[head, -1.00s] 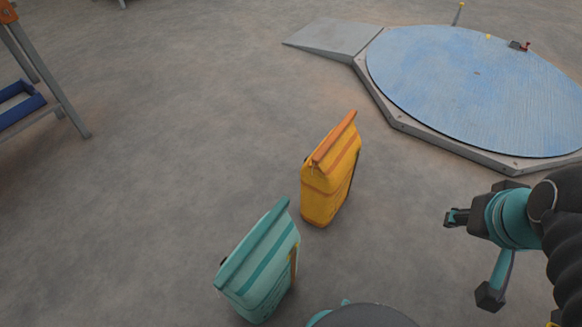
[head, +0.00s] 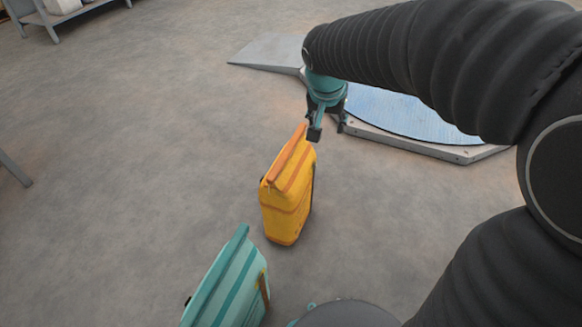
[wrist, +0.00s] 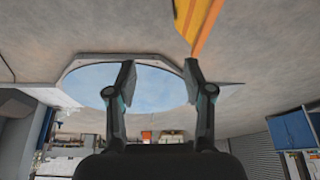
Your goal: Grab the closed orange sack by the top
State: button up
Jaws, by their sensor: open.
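The closed orange sack (head: 285,212) stands upright on the floor near the middle of the head view, yellow-orange with a darker orange top strip (head: 286,157). My gripper (head: 328,131) is open and empty, just behind and to the right of the sack's top in that view. In the wrist view the open fingers (wrist: 158,76) have nothing between them. Part of the sack (wrist: 197,22) shows there at the top edge, beyond the right finger. I cannot tell whether that finger touches it.
A teal sack (head: 235,285) stands in front, to the left of the orange one. A round blue platform (head: 405,115) with a grey ramp (head: 265,52) lies behind, partly covered by my arm. A shelf (head: 75,14) stands at the far left.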

jog(key=m, duration=0.1)
send_near(288, 150)
jog(key=v, duration=0.4)
jog(key=shift+h, duration=0.3)
jog(key=x, duration=0.9)
jog(key=shift+w+r+b, duration=0.1)
jog(key=shift+w+b, duration=0.1)
jog(key=shift+b, duration=0.2)
jog(key=shift+a+x, duration=0.15)
jog(key=shift+x, duration=1.1)
jog(key=shift+a+x, duration=0.2)
jog(key=shift+x, duration=1.05)
jog(key=shift+s, duration=0.1)
jog(key=shift+f+b, duration=0.4)
jog(key=shift+b, duration=0.2)
grip_shut()
jog(key=shift+r, duration=0.15)
